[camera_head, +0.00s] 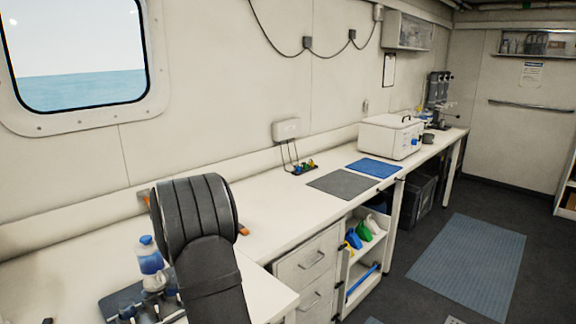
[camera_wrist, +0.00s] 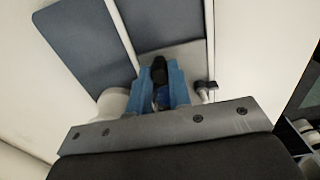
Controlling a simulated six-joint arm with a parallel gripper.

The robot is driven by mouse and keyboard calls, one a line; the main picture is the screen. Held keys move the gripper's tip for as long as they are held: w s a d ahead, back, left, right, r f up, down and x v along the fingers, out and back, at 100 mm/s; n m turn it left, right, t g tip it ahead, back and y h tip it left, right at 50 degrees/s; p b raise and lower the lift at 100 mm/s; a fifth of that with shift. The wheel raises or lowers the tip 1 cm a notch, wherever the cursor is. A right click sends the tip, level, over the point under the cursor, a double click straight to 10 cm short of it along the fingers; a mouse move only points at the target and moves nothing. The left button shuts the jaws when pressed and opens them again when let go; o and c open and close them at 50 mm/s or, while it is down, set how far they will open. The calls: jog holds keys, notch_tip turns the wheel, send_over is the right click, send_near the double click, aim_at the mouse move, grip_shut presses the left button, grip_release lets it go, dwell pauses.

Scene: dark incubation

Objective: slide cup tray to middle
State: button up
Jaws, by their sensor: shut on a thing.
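My gripper (camera_wrist: 161,88) shows in the wrist view as two blue fingers, shut on a small dark knob-like piece (camera_wrist: 158,70). Whether this piece belongs to the cup tray cannot be told. Blue-grey flat panels (camera_wrist: 75,45) with pale strips between them lie beyond the fingers. In the head view, a dark grey tray (camera_head: 122,302) lies on the bench at the lower left, beside a white bottle with a blue cap (camera_head: 150,262). My arm hides part of this tray and also hides my gripper there. Cups cannot be made out clearly.
The white bench (camera_head: 270,220) has free room right of my arm. Farther along lie a grey mat (camera_head: 342,183), a blue mat (camera_head: 378,167) and a white box (camera_head: 390,136). An orange item (camera_head: 243,229) lies behind my arm. Drawers (camera_head: 308,270) stand below the bench.

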jog(key=shift+w+d, duration=1.65)
jog(key=o, duration=0.5)
jog(key=shift+o, duration=0.2)
jog(key=shift+s+a, duration=0.1)
